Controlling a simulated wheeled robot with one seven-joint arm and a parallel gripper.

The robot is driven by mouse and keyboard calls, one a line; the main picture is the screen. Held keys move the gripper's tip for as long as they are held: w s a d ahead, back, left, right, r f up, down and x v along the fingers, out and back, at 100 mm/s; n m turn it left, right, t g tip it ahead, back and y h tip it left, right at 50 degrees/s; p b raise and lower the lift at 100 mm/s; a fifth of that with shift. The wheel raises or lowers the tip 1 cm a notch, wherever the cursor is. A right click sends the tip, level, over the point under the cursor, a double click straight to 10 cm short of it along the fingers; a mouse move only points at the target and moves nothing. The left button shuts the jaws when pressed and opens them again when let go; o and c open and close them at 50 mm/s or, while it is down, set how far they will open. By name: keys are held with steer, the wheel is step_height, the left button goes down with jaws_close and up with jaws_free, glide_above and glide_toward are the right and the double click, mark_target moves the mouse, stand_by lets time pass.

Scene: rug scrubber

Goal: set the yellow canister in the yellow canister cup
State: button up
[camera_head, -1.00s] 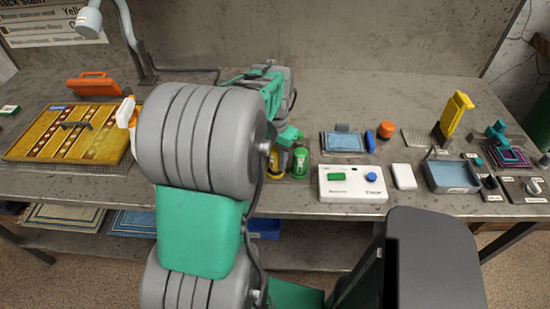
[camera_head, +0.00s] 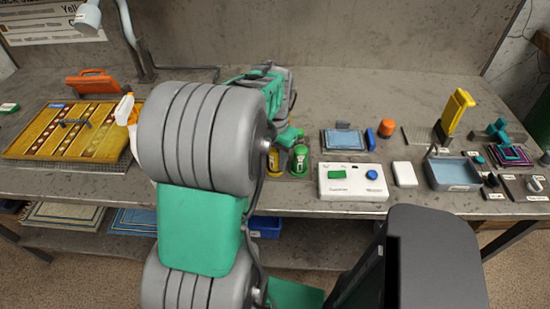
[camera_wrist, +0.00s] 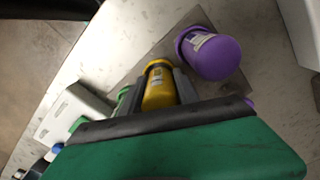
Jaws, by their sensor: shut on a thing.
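The yellow canister (camera_wrist: 160,86) stands between the two fingers of my gripper (camera_wrist: 157,92) in the wrist view, and they are shut on it. In the head view the yellow canister (camera_head: 279,160) shows small, just right of my arm, which hides part of it. A green canister (camera_head: 299,159) stands close on its right; only a sliver of it shows beside a finger in the wrist view. A purple canister (camera_wrist: 216,56) stands on the other side, close to the yellow one. I cannot make out the yellow canister cup, nor whether the canister's base touches anything.
A grey plate (camera_wrist: 188,22) lies under the canisters. To their right on the bench stand a white box with green and blue buttons (camera_head: 350,190) and a blue tray (camera_head: 453,174). A yellow patterned board (camera_head: 30,148) lies at the left.

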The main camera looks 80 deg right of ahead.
steer(key=shift+f, duration=0.1)
steer(key=o, duration=1.3)
steer(key=shift+o, duration=0.2)
step_height(320, 180, up, 8)
steer(key=shift+b, duration=0.3)
steer(key=shift+r+p, duration=0.75)
steer(key=shift+r, duration=0.1)
